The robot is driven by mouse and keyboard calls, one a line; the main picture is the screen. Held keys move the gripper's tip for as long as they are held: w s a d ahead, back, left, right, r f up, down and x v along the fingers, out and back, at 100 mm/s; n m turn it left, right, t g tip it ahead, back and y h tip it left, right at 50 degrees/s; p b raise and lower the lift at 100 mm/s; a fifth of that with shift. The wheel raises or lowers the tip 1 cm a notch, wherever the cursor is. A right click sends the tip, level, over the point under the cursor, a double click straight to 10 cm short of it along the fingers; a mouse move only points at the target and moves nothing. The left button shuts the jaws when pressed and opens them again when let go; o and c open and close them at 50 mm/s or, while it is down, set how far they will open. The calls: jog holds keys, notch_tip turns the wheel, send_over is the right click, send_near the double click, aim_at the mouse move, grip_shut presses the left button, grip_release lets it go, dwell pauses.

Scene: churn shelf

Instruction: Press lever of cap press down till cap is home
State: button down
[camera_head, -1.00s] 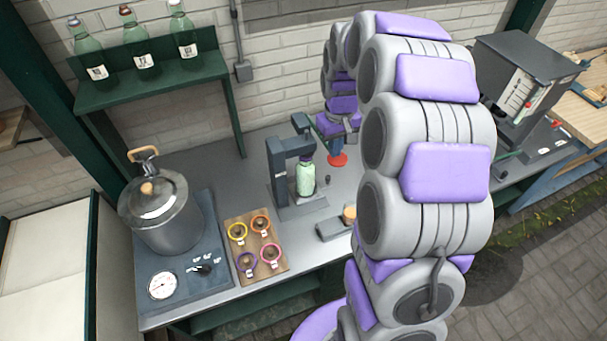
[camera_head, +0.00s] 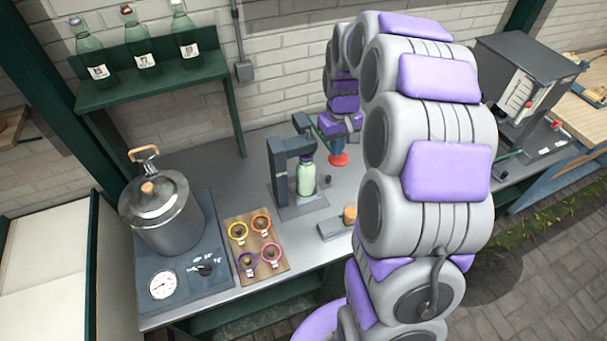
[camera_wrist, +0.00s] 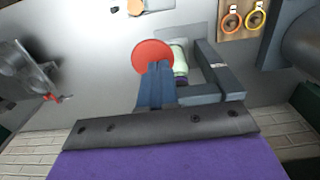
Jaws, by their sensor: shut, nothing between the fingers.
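The dark grey cap press (camera_head: 282,172) stands on the bench, and it shows in the wrist view (camera_wrist: 227,80). A pale green bottle (camera_head: 306,182) with a purple cap (camera_head: 307,160) stands upright in it; whether the cap is seated cannot be told. The lever is hard to make out; a dark arm (camera_head: 302,122) sits at the top of the press. My gripper (camera_wrist: 158,66), with blue fingers, is shut and empty beside the press, to its right in the head view.
A steel pot (camera_head: 163,215) and a board with several coloured rings (camera_head: 268,272) stand left of the press. A small grey block (camera_head: 330,230) lies in front. Bottles stand on a green shelf (camera_head: 160,80). A grey machine (camera_head: 515,80) is at right.

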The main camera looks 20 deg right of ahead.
jog(key=shift+d+f, duration=0.1)
jog(key=shift+d, duration=0.4)
jog(key=shift+d+f, duration=0.35)
jog(key=shift+f, duration=0.1)
jog(key=shift+a+f, duration=0.2)
jog(key=shift+a, duration=0.3)
jog(key=shift+a+f+b, duration=0.15)
jog(key=shift+f+b, duration=0.2)
jog(key=shift+d+f, duration=0.2)
jog(key=shift+f, duration=0.2)
jog(key=shift+d, duration=0.25)
jog(key=shift+f, duration=0.15)
